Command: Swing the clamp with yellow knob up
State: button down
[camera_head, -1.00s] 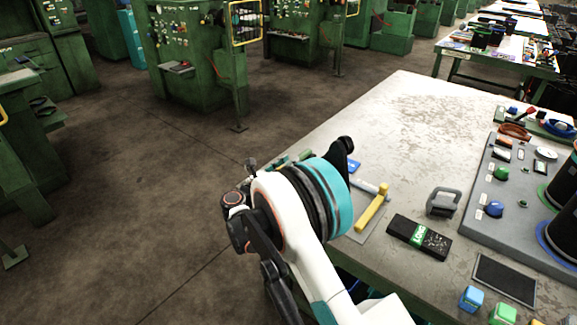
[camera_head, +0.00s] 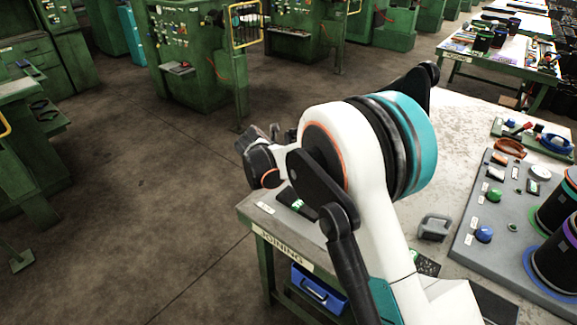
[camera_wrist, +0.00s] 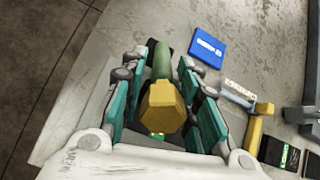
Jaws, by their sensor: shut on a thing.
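The yellow knob (camera_wrist: 162,108) is a faceted hexagonal piece in the middle of the wrist view. A green cylindrical part (camera_wrist: 164,62) of the clamp extends beyond it. My gripper (camera_wrist: 159,68) has its teal fingers on both sides of the knob and green part, shut on the clamp with the yellow knob. The clamp's base is mostly hidden by the fingers, and the clamp's tilt is hard to tell. In the head view my arm hides the clamp.
Right of my gripper lie a blue card (camera_wrist: 208,47) and another clamp with a yellow handle (camera_wrist: 257,128). A grey padlock-shaped part (camera_head: 434,227) and a control panel (camera_head: 468,238) sit on the table (camera_head: 470,115). A blue bin (camera_head: 318,290) hangs below the table edge.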

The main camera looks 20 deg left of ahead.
jog(key=w+g, duration=0.1)
jog(key=w+d+r+g+p, duration=0.1)
jog(key=w+r+g+y+p, duration=0.1)
jog(key=shift+d+r, duration=0.1)
jog(key=shift+d, duration=0.3)
jog(key=shift+w+d+r, duration=0.2)
jog(key=shift+w+d, duration=0.05)
jog(key=shift+w, duration=0.3)
jog(key=shift+w+d+r, duration=0.15)
jog(key=shift+w+d, duration=0.1)
jog(key=shift+w, duration=0.3)
jog(key=shift+w+d+p, duration=0.2)
jog(key=shift+w+d, duration=0.15)
jog(key=shift+w, duration=0.4)
jog(key=shift+w+d+p, duration=0.15)
jog(key=shift+w+d, duration=0.15)
jog(key=shift+w, duration=0.4)
jog(key=c, duration=1.3)
grip_release()
jog(key=shift+d, duration=0.1)
jog(key=v, duration=1.2)
